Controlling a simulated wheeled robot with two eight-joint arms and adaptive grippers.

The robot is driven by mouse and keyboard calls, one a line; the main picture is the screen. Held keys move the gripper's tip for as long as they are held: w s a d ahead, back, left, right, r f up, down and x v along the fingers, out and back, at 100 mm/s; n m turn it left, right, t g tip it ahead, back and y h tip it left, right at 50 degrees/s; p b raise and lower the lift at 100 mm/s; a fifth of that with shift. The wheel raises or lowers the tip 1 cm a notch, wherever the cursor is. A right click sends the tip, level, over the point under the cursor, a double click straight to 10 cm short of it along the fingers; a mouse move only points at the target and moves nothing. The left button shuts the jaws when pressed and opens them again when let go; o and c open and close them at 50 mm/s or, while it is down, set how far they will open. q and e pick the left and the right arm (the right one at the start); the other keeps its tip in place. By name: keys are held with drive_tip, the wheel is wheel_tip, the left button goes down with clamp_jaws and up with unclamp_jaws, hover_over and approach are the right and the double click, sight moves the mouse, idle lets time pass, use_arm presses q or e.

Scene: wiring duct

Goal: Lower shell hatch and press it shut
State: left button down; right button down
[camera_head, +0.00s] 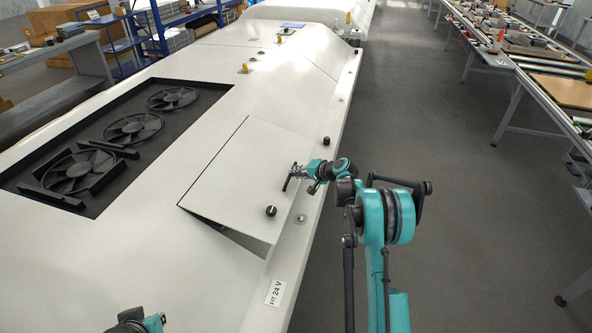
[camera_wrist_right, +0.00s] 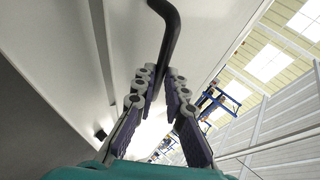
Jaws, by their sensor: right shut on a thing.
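The shell hatch (camera_head: 236,180) is a pale flat panel on the big white shell (camera_head: 165,262). It stands slightly raised, with a gap under its near edge. A round black knob (camera_head: 271,211) sits near its near right corner. My right gripper (camera_head: 291,176) is at the hatch's right edge. In the right wrist view, the right gripper's fingers (camera_wrist_right: 158,82) are shut on a bent black bar (camera_wrist_right: 172,30) beside a pale panel. Whether the bar is fixed to the hatch cannot be told. Part of my left arm shows at the bottom left; its gripper is not visible.
A dark recess with black fans (camera_head: 133,128) lies left of the hatch. Another black knob (camera_head: 326,141) and a "FIT 24 V" label (camera_head: 275,292) are on the shell. Clear grey floor (camera_head: 440,190) separates the shell from workbenches (camera_head: 520,60) at the right.

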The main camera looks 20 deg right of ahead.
drive_tip(key=shift+f, duration=0.5)
drive_tip(key=shift+s+d, duration=0.1)
drive_tip(key=c, duration=1.6)
unclamp_jaws()
drive_tip(key=shift+s+d+r, duration=0.1)
drive_tip(key=shift+d, duration=0.05)
drive_tip(key=v, duration=1.2)
drive_tip(key=shift+r, duration=0.1)
